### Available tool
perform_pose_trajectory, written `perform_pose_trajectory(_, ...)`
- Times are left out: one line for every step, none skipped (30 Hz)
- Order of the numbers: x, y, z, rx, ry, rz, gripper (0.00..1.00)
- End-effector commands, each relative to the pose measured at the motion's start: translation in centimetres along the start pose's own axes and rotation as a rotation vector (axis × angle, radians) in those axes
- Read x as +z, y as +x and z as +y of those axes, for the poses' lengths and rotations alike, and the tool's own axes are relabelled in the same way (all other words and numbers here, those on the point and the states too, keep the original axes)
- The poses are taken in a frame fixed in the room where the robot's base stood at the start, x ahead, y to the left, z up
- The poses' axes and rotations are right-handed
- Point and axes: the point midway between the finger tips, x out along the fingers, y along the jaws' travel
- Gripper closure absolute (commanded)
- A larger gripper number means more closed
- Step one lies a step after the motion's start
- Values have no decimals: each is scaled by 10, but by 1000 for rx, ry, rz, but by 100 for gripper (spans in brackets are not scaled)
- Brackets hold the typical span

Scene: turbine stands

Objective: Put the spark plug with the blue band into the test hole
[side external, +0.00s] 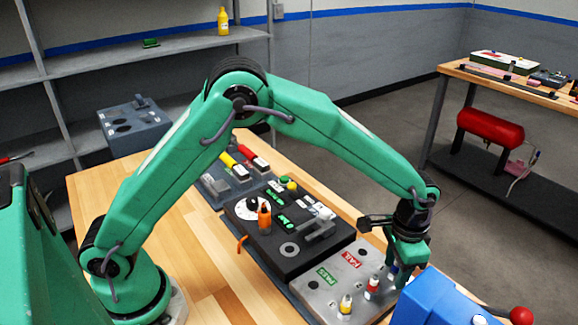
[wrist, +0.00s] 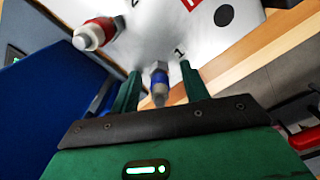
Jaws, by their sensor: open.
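The blue-banded spark plug (wrist: 159,77) stands between the two open fingers of my gripper (wrist: 159,70) in the wrist view, with a gap visible on each side. In the side view my gripper (side external: 402,262) is low over the right end of the grey plate (side external: 318,284), and the blue-banded plug (side external: 392,271) shows partly beside a finger. The red-banded plug (side external: 372,286) stands to its left and also shows in the wrist view (wrist: 95,34). A ringed round hole (side external: 290,249), likely the test hole, is on the front of the black tester (side external: 313,258); it looks empty.
A yellow-banded plug (side external: 346,304) stands left of the red one. A blue box (side external: 435,299) sits close to my gripper at right. The tester carries a dial, an orange-tipped part (side external: 264,218) and a grey raised bracket (side external: 322,228). The wooden table is clear at left.

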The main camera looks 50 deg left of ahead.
Motion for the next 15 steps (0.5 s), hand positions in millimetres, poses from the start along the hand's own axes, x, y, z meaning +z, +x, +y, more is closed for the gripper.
perform_pose_trajectory(0, 0, 0, 0, 0, 0, 55)
perform_pose_trajectory(0, 0, 0, 0, 0, 0, 55)
perform_pose_trajectory(0, 0, 0, 0, 0, 0, 55)
perform_pose_trajectory(0, 0, 0, 0, 0, 0, 55)
perform_pose_trajectory(0, 0, 0, 0, 0, 0, 58)
perform_pose_trajectory(0, 0, 0, 0, 0, 0, 66)
perform_pose_trajectory(0, 0, 0, 0, 0, 0, 72)
perform_pose_trajectory(0, 0, 0, 0, 0, 0, 78)
perform_pose_trajectory(0, 0, 0, 0, 0, 0, 86)
perform_pose_trajectory(0, 0, 0, 0, 0, 0, 92)
perform_pose_trajectory(0, 0, 0, 0, 0, 0, 98)
perform_pose_trajectory(0, 0, 0, 0, 0, 0, 100)
perform_pose_trajectory(0, 0, 0, 0, 0, 0, 100)
perform_pose_trajectory(0, 0, 0, 0, 0, 0, 100)
perform_pose_trajectory(0, 0, 0, 0, 0, 1, 100)
